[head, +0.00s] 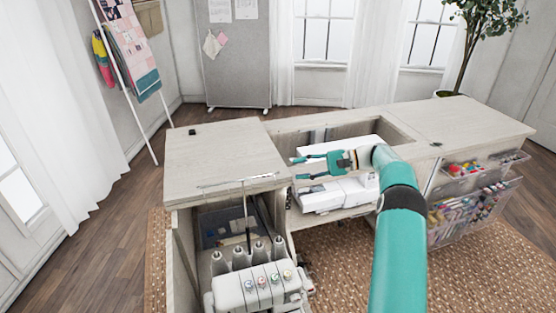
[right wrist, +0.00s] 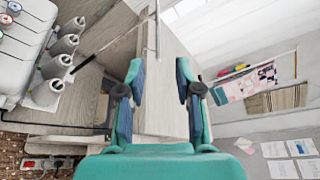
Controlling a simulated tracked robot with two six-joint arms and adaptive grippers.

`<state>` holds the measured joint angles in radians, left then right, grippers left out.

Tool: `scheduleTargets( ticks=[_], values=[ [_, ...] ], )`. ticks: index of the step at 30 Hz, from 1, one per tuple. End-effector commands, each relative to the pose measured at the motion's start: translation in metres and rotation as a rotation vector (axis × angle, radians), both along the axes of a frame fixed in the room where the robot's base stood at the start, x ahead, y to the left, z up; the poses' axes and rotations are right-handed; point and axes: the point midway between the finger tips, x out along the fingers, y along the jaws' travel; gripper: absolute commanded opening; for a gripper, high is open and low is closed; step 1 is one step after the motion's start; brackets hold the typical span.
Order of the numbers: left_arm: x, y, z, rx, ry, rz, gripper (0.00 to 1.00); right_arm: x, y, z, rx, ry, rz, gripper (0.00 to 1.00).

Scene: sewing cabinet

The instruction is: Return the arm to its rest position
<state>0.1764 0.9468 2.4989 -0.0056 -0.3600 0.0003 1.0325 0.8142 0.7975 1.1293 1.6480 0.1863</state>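My right arm (head: 397,235) is teal and reaches in from the bottom right of the head view. Its gripper (head: 298,168) points left, over the white sewing machine (head: 335,192) in the cabinet opening. The two fingers are spread apart with nothing between them. In the right wrist view the open gripper (right wrist: 160,72) shows empty, with the pale wooden top (right wrist: 165,110) behind the gap. My left arm and gripper are not in view.
The cabinet's left top (head: 215,150) lies left of the gripper. Below it stands a white serger (head: 258,285) with several grey thread cones and a thin upright rod (head: 246,215). Clear bins (head: 470,205) hang at the right end. The right top (head: 460,125) is mostly bare.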

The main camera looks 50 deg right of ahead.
Motion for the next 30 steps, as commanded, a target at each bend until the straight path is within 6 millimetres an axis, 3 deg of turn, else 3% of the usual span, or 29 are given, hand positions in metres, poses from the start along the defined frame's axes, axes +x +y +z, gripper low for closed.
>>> scheduleTargets(
  ticks=[7,11,14,16,21,26,30],
  values=[
    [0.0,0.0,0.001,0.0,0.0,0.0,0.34,0.005,0.006,0.004,0.0,-0.005,0.013,0.34],
    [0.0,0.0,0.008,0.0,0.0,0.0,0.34,0.027,0.034,0.017,0.004,-0.024,0.074,0.34],
    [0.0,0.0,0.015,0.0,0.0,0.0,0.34,0.054,0.08,0.028,0.035,-0.035,0.167,0.34],
    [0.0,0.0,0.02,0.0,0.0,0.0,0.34,0.067,0.126,0.023,0.085,-0.005,0.255,0.34],
    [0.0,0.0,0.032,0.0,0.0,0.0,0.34,0.079,0.239,-0.024,0.14,0.178,0.426,0.34],
    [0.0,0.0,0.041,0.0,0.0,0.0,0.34,0.057,0.336,-0.087,0.071,0.382,0.548,0.34],
    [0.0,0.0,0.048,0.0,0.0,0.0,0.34,0.007,0.404,-0.144,-0.072,0.534,0.658,0.34]
  ],
)
